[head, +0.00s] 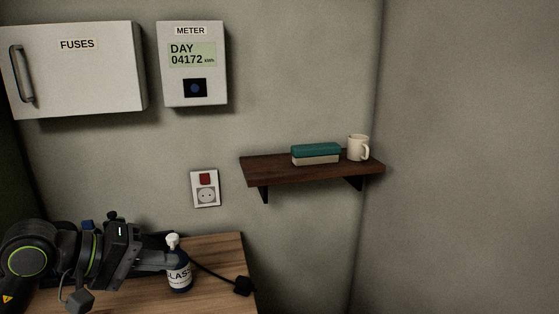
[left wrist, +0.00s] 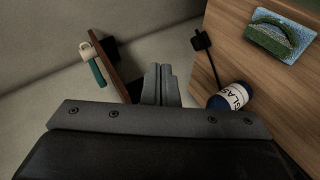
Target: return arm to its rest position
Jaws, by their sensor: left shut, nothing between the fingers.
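My left gripper (head: 168,261) comes in from the lower left in the head view, above the wooden bench. Its fingers are closed together with nothing between them. The shut fingers (left wrist: 160,84) also show in the left wrist view. A bottle (head: 179,277) with a white cap and a dark blue body stands on the bench by the fingertips in the head view. In the left wrist view the bottle (left wrist: 233,97) is to the right of the fingers, apart from them. My right gripper is not in view.
A wooden bench (head: 222,259) bears a black plug (head: 243,286) on a cable and a blue-green sponge-like thing (left wrist: 282,36). A wall shelf (head: 310,173) holds a teal-topped block (head: 316,153) and a mug (head: 357,147). A fuse box (head: 75,75), meter (head: 193,85) and socket (head: 206,195) are on the wall.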

